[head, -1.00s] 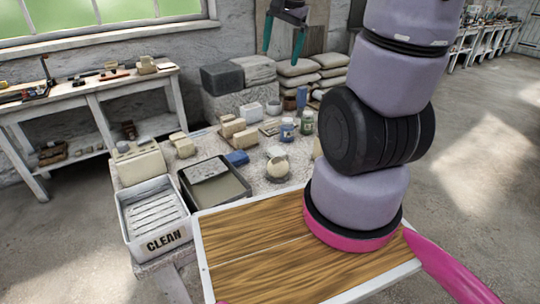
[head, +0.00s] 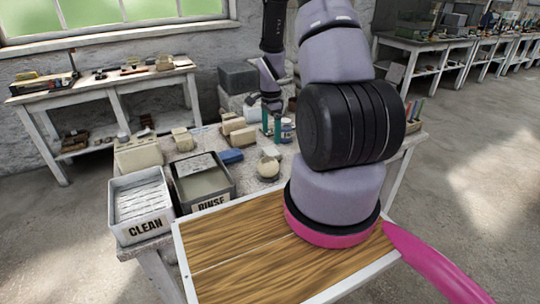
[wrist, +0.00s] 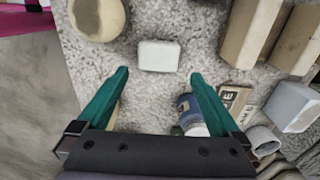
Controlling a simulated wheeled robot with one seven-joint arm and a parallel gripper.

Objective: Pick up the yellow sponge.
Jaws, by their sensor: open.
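I cannot make out the yellow sponge with certainty. A pale yellow sliver (wrist: 115,117) shows in the wrist view beside the left finger, mostly hidden by my gripper; it may be the sponge. My gripper (head: 271,126) is open and empty, pointing down over the back right of the work table. In the wrist view my gripper (wrist: 159,74) has its fingers wide apart. A small off-white block (wrist: 160,55) lies just beyond the fingertips, near their middle.
A jar (wrist: 194,110) is beside the right finger. Tan blocks (wrist: 248,35) lie at the right. The CLEAN tray (head: 143,204) and RINSE tray (head: 203,183) stand at the left. My arm hides the table's right part.

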